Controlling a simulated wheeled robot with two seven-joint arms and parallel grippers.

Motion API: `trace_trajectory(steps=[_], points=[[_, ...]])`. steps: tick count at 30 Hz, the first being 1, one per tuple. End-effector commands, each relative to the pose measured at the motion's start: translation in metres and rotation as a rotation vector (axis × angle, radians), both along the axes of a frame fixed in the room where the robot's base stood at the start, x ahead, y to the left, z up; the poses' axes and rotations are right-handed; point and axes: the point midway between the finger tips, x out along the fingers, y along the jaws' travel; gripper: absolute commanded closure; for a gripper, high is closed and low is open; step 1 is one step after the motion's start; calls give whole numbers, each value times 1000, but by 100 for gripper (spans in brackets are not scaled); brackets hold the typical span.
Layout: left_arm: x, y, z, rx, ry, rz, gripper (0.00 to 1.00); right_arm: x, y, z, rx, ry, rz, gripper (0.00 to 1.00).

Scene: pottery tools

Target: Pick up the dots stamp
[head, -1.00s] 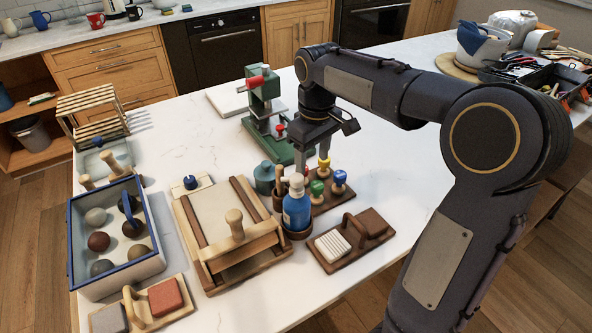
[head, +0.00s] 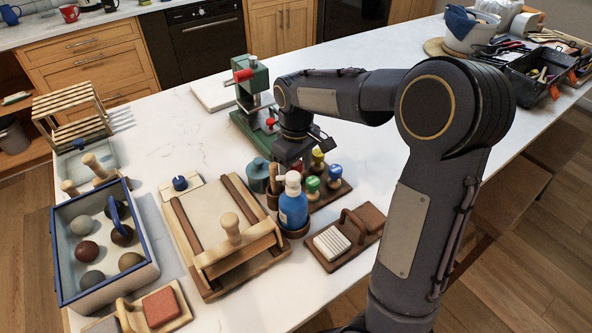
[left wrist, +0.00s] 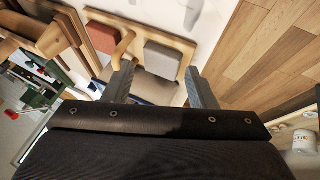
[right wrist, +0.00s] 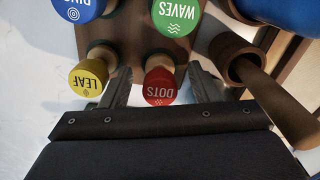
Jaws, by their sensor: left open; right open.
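The dots stamp (right wrist: 160,86) has a round red top with white lettering and stands among other stamps in the right wrist view. My right gripper (right wrist: 161,90) is open, with one finger on each side of the red top; contact cannot be told. In the head view the right gripper (head: 293,164) is low at the stamp rack, just behind the blue bottle, and mostly hides the dots stamp. My left gripper (left wrist: 160,85) is open and empty in the left wrist view, above a wooden holder with a red and a grey block.
The yellow leaf stamp (right wrist: 87,78), green waves stamp (right wrist: 176,17) and blue rings stamp (right wrist: 78,8) stand close by. A wooden cup (right wrist: 236,58) with a tool is at the right. The blue bottle (head: 293,208) and green press (head: 252,95) flank the rack.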

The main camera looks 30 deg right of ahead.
Motion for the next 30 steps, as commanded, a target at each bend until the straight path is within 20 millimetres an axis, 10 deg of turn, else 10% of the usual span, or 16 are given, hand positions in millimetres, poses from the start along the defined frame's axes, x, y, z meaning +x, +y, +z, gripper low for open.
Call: trace_trajectory(steps=[4,15,30], points=[[0,0,0,0,0,0,49,0,0,0,0,0,0,47],[0,0,0,0,0,0,49,0,0,1,0,0,0,93],[0,0,2,0,0,0,49,1,0,45,0,-6,0,93]])
